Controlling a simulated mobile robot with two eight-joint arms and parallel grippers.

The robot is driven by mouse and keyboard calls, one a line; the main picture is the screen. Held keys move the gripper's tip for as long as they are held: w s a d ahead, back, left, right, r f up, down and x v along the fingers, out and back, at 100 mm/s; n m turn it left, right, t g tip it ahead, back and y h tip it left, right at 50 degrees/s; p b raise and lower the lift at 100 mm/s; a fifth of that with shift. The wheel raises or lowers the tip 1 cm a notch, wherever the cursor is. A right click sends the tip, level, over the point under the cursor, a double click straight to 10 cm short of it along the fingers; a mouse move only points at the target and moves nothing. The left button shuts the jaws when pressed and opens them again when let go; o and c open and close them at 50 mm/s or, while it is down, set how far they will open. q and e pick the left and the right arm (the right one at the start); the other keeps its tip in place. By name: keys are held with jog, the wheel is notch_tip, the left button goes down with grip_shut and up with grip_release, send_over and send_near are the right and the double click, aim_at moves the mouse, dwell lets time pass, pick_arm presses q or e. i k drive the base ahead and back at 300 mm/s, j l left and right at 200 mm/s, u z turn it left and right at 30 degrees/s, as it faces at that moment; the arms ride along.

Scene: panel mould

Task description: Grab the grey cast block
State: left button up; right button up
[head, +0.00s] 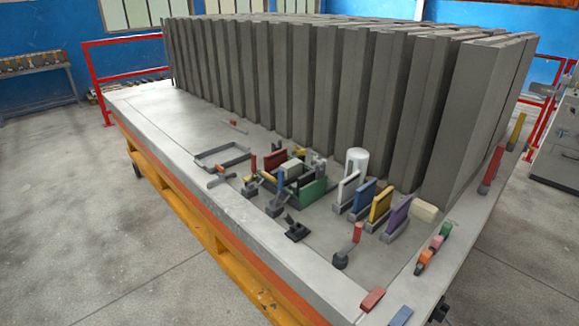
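Neither of my grippers shows in the head view. No block stands out clearly as the grey cast block. A pale, off-white block (424,210) lies at the right end of a row of coloured upright plates, close to the tall grey panels. A smaller pale block (291,168) sits among the coloured plates of a small mould cluster in the middle of the table. I cannot tell whether either is the cast block.
Tall grey panels (330,85) fill the table's back. White, blue (364,194), yellow (381,205) and purple (397,214) plates stand near a white cylinder (357,162). A green plate (312,192) fronts the cluster. A shallow grey tray (222,157) lies left. The table's (150,115) left part is clear.

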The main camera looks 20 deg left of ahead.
aim_at(292, 168)
jog(key=i+j+z, duration=0.25)
jog(key=j+z, duration=0.15)
jog(key=j, duration=1.25)
jog(key=j+z, duration=0.35)
jog(key=j, duration=1.3)
jog(key=j+z, duration=0.1)
jog(key=j, duration=1)
jog(key=i+j, duration=0.5)
